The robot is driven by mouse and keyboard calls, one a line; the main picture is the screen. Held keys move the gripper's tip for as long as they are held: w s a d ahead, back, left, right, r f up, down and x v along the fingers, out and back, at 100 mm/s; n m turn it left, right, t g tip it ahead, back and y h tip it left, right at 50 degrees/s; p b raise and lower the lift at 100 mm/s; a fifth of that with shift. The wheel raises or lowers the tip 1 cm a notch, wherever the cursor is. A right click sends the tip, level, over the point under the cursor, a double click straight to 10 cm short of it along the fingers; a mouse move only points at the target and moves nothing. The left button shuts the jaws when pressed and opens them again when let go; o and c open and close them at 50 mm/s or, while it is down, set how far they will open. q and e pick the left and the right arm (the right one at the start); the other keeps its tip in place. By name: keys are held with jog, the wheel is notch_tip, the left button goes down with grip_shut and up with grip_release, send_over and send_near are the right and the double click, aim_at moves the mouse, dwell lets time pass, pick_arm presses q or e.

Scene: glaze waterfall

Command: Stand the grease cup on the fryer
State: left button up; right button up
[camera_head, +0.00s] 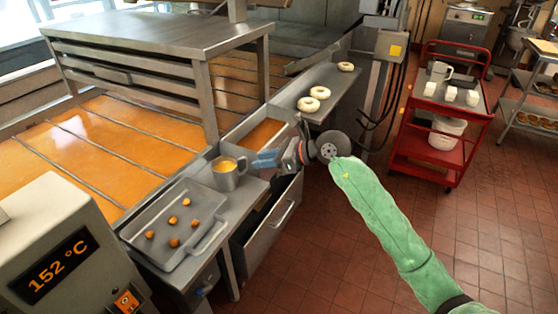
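The grease cup (226,179) is a grey mug with orange-yellow liquid in it. It is upright at the steel ledge beside the fryer, just behind the grey tray; I cannot tell whether its base touches the ledge. My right gripper (259,158), with blue fingers, reaches in from the right to the cup's handle side. Its fingertips are very close to the handle; whether they are closed on it is too small to tell. The fryer (100,135) holds wide orange oil divided by metal bars. My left gripper is out of view.
A grey tray (168,257) with several small brown balls lies in front of the cup. Doughnuts (308,104) sit on a steel shelf beyond the gripper. A display box (62,260) reads 152 °C. A red cart (425,150) stands right; the tiled floor is open.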

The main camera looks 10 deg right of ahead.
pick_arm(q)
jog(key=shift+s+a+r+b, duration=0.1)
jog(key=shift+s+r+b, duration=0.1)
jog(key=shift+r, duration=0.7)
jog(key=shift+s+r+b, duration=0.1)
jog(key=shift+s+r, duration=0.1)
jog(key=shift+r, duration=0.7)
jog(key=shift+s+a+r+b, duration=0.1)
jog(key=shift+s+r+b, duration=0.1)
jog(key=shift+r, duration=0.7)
pick_arm(e)
jog(key=shift+v, duration=2.3)
